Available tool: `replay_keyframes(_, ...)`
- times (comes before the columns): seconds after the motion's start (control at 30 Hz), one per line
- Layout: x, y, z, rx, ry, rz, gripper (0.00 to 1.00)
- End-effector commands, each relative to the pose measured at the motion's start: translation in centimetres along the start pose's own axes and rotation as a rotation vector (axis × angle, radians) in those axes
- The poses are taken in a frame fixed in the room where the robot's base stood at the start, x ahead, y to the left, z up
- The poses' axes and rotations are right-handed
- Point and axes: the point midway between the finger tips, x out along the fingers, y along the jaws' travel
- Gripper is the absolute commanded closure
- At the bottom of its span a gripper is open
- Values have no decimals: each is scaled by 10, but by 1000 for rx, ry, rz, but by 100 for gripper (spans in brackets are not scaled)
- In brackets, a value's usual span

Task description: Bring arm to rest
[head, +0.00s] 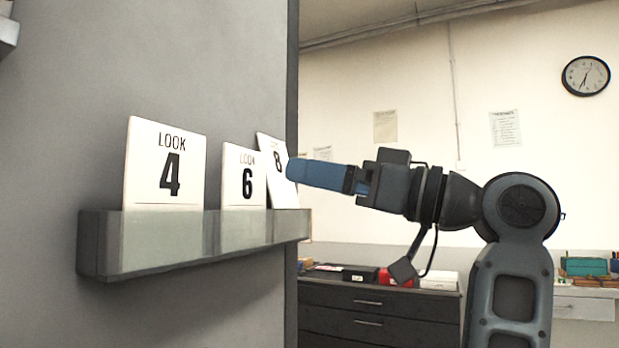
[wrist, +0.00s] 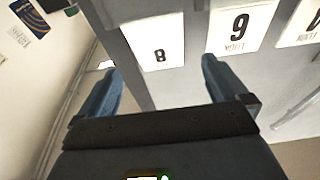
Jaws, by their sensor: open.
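My gripper (head: 291,172) is open and empty, with its blue fingers pointing left at the far end of the wall rack (head: 165,243). The fingertips overlap the edge of the card marked 8 (head: 283,190) in the head view; whether they touch it I cannot tell. That card stands in the rack, tilted to the left. In the wrist view the card 8 (wrist: 158,50) shows upside down beyond the gap between the spread fingers. Cards marked 6 (head: 244,175) and 4 (head: 165,165) stand in the rack to its left.
A grey panel (head: 200,70) carries the rack and ends just left of my gripper. A dark drawer cabinet (head: 375,312) with a red item (head: 385,277) on top stands behind and below my arm. The space above my arm looks clear.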

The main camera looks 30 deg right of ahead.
Motion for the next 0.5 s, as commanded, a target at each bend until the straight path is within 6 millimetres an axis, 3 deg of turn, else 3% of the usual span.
replay_keyframes(0.2,-35,1,2,-1,-1,2,0)
replay_keyframes(0.5,-48,0,1,1,-2,-1,0)
